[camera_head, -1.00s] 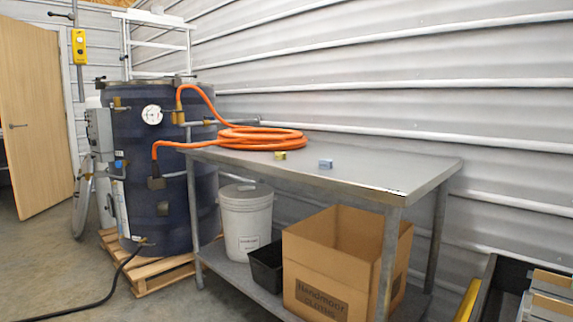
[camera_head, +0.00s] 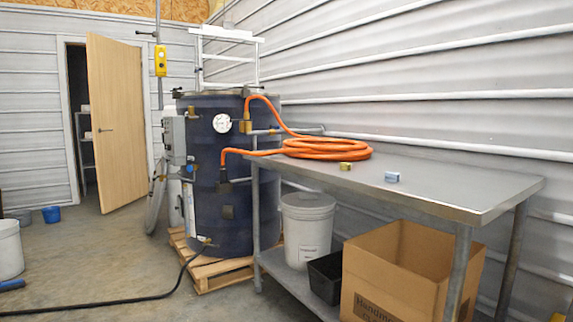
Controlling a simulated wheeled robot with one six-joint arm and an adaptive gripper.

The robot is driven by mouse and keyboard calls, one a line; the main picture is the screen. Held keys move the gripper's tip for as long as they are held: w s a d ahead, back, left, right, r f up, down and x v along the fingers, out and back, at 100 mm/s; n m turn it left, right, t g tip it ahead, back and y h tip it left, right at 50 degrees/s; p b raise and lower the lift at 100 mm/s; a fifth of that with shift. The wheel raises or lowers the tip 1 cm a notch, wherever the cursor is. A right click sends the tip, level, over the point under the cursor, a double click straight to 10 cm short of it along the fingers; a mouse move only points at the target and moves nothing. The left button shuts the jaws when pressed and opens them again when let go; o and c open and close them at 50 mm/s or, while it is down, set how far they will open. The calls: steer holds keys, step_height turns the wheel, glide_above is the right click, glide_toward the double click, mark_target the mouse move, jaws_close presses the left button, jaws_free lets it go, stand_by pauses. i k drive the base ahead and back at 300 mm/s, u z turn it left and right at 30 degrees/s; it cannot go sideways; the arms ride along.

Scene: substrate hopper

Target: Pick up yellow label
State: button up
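A small yellow item (camera_head: 346,166), which looks like the yellow label, sits on the steel table (camera_head: 450,190) beside a coil of orange hose (camera_head: 325,150). It is too small to make out any detail. A small blue item (camera_head: 392,177) sits to its right on the same tabletop. My gripper is not in view.
A dark blue drum (camera_head: 215,215) on a wooden pallet (camera_head: 215,272) stands left of the table. A cardboard box (camera_head: 400,275), white bucket (camera_head: 307,230) and black bin (camera_head: 325,276) are on the lower shelf.

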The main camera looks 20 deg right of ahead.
mark_target(344, 166)
steer(key=u, duration=0.2)
steer(key=i, duration=0.9)
steer(key=z, duration=0.7)
steer(key=i, duration=0.8)
steer(key=z, duration=0.7)
